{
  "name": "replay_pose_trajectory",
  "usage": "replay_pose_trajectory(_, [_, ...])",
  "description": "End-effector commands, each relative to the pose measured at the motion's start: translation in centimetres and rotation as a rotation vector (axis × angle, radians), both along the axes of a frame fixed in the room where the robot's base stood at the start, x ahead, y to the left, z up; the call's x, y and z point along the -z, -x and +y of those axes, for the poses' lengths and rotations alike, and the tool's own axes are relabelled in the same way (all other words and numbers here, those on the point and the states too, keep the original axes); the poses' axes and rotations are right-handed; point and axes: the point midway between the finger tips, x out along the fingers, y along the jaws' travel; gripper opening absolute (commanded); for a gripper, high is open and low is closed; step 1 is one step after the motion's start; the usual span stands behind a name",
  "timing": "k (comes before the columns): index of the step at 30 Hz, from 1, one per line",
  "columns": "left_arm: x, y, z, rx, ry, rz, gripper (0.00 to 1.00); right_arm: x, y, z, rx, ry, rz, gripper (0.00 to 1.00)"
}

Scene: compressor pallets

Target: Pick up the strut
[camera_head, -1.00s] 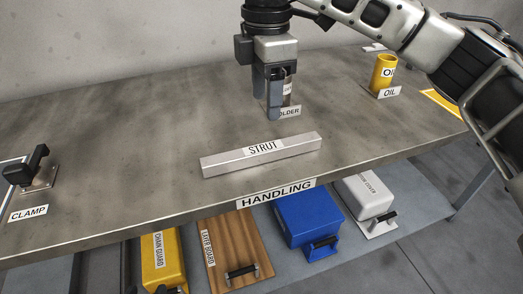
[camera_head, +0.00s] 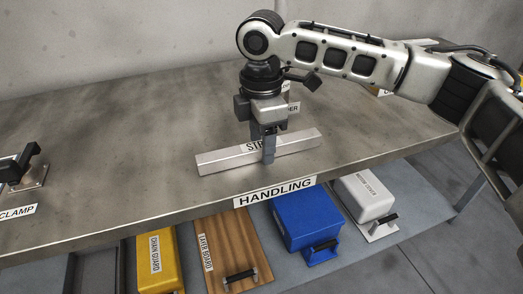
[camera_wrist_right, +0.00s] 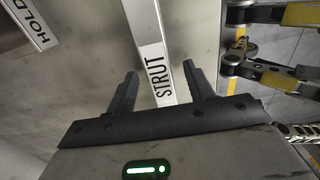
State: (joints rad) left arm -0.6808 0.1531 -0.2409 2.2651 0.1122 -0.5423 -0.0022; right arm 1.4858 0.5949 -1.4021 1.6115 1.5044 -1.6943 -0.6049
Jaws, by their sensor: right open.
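The strut (camera_head: 225,158) is a light grey metal bar with a label reading STRUT. It lies flat near the front edge of the grey table (camera_head: 120,120), above the HANDLING label. My right gripper (camera_head: 268,158) is lowered over the strut's middle and hides part of its label. In the right wrist view the strut (camera_wrist_right: 156,72) runs between the two spread fingers of the right gripper (camera_wrist_right: 160,90). The fingers are open, one on each side of the bar; I cannot tell whether they touch it. My left gripper is not in view.
A clamp (camera_head: 22,168) stands at the table's left. A labelled holder (camera_head: 293,107) is behind my right gripper. Below, a lower shelf (camera_head: 400,185) holds a yellow chain guard (camera_head: 158,262), a wooden board (camera_head: 222,245), a blue box (camera_head: 305,218) and a white cover (camera_head: 365,197).

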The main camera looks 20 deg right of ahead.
Motion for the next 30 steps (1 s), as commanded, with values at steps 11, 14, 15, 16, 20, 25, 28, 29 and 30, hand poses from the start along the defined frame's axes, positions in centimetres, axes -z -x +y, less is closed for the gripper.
replay_pose_trajectory(11, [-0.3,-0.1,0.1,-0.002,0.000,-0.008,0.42,-0.1,0.0,0.0,0.000,-0.001,-0.001,0.00])
replay_pose_trajectory(14, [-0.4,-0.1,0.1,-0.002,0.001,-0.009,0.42,-0.1,0.0,0.0,0.000,-0.001,-0.001,0.00])
replay_pose_trajectory(15, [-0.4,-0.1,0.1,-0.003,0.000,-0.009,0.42,-0.1,0.0,0.0,0.000,-0.001,-0.001,0.00])
replay_pose_trajectory(16, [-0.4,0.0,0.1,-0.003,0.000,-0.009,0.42,-0.2,0.0,0.0,0.000,-0.001,-0.001,0.00])
replay_pose_trajectory(20, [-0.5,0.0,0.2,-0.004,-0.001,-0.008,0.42,-0.6,0.0,0.0,0.000,-0.002,-0.002,0.00])
replay_pose_trajectory(25, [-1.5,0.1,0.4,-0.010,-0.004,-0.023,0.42,-2.4,-0.1,0.1,0.000,-0.003,-0.002,0.00])
replay_pose_trajectory(28, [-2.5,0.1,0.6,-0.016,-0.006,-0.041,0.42,-4.1,0.2,0.6,-0.004,-0.004,-0.003,0.00])
replay_pose_trajectory(29, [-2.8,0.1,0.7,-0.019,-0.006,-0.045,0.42,-4.6,0.5,1.0,-0.005,-0.004,-0.003,0.00])
replay_pose_trajectory(30, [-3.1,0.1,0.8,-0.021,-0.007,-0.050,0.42,-5.4,0.8,1.5,-0.006,-0.003,-0.002,0.00])
